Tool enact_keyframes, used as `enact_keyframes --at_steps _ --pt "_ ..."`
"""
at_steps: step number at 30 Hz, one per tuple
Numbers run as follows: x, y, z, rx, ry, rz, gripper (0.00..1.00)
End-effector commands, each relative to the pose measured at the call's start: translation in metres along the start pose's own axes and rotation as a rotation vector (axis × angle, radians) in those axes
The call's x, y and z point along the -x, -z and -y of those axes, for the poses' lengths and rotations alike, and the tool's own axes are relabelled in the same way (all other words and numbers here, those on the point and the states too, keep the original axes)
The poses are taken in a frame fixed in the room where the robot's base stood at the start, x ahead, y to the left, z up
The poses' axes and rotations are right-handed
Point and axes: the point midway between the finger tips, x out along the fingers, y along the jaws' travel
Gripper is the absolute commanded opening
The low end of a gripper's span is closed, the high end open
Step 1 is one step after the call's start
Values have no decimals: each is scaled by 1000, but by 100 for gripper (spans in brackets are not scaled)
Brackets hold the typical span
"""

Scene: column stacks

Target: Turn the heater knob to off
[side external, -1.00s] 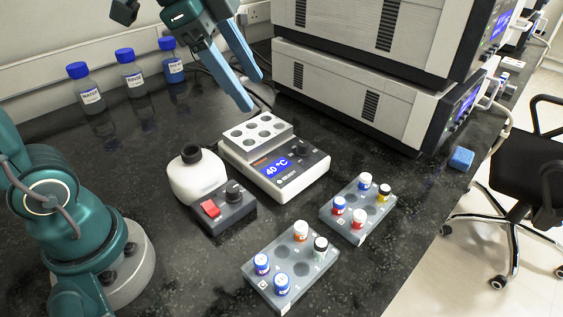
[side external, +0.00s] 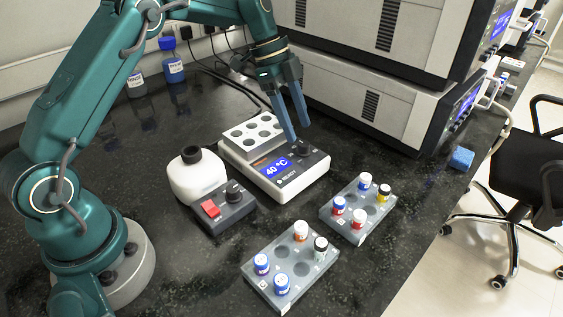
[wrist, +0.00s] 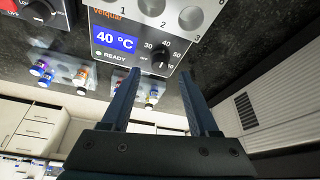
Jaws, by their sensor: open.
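The white heater (side external: 290,180) stands on the dark bench and carries a grey block with holes. Its blue display reads 40 °C, with READY below it. The black heater knob (wrist: 160,60) is on the front panel beside the display, with the marks 30, 40 and 50 around it in the wrist view. In the side view the fingers partly cover the knob. My gripper (side external: 298,132) is open and empty, pointing down over the knob. In the wrist view the knob shows between the lines of the two fingers (wrist: 160,75), apparently beyond the tips; contact cannot be told.
A stirrer-like unit with a red switch (side external: 211,209), a black knob and a white bottle (side external: 197,175) stands left of the heater. Two racks of capped vials (side external: 285,280) (side external: 350,225) are in front. Stacked instruments (side external: 360,90) stand close behind on the right.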

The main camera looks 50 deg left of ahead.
Motion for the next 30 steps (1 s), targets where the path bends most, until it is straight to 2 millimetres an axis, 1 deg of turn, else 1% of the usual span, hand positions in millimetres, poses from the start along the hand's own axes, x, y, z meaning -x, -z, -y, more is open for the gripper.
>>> enact_keyframes --at_steps 1,3,6,9,18,19,20,21,23,24,30 --pt "-8 0 -1 0 -5 0 61" --pt "-17 0 -2 -1 -4 1 61" --pt "-29 0 -1 -1 -4 0 61" --pt "-36 1 -1 -1 -3 0 61" --pt "-39 1 -1 -1 1 1 61" --pt "-39 1 -1 -1 1 1 53" --pt "-39 1 -1 -1 1 1 42" --pt "-39 1 -1 -1 1 1 26" --pt "-39 1 -1 -1 0 1 3" --pt "-39 1 -1 -1 0 1 0" --pt "-38 1 -1 4 2 1 0"
